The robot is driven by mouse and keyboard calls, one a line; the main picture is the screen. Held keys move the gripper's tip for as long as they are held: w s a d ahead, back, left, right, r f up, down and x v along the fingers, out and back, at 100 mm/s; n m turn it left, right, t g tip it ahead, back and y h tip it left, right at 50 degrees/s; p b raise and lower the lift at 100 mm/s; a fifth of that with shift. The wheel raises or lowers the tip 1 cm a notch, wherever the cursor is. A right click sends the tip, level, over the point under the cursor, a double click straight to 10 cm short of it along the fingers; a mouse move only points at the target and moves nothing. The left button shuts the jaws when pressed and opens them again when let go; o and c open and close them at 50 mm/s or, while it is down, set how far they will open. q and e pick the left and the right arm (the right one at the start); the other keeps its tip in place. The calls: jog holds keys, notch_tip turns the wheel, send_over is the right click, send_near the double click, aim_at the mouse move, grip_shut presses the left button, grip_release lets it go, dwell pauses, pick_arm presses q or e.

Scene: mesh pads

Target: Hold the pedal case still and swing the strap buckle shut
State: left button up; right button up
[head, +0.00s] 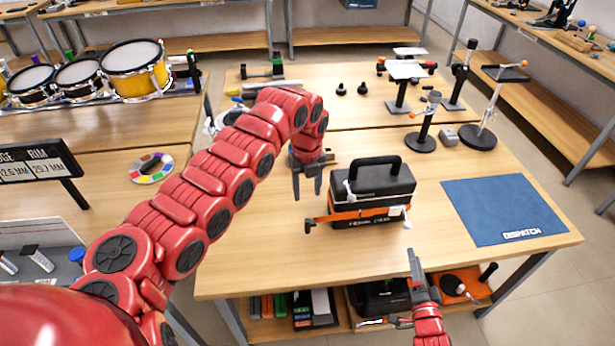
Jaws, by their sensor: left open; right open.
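The pedal case (372,181) is a black box with a top handle, standing upright on the wooden table. An orange strap (345,213) runs along its lower front, with an orange end jutting out left. A small white piece (407,222) sits at the front right corner; I cannot tell whether it is the buckle or how far it is swung. My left gripper (307,190) is open, pointing down just left of the case, apart from it. My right gripper (413,260) is open and empty at the table's front edge, in front of the case's right side.
A blue dispatch mat (505,209) lies right of the case. Black stands (421,141) are behind it to the right. Drums (137,70) stand on the left bench. The table (275,268) is clear in front of the case.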

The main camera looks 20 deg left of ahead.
aim_at(307, 219)
pick_arm(q)
notch_tip(307, 219, down, 12)
jog(key=shift+f, duration=0.1)
dwell(0.4)
grip_shut()
dwell(1.2)
dwell(1.5)
dwell(0.7)
